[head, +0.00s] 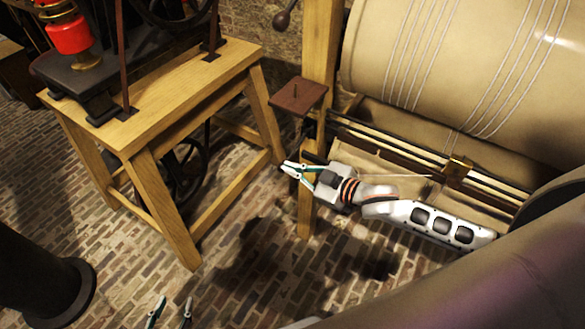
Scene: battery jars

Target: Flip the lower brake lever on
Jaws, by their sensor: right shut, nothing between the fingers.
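My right gripper (289,169) comes in from the right on its pale arm, shut and empty, beside the wooden post and pointing left. A short dark bar (313,158) shows at the post just above this gripper; it may be the lower brake lever, but I cannot tell, and the gripper partly covers this area. A dark round knob on a rod (283,19) sticks out left of the post, higher up. My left gripper (175,301) shows only its two fingertips at the bottom edge, spread apart with nothing between them.
A wooden post (319,60) carries a small brown shelf (299,96). A large beige drum (450,60) wound with cord stands at right, with rails below. A wooden table (190,85) bearing a machine stands at left. The brick floor (130,255) between is clear.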

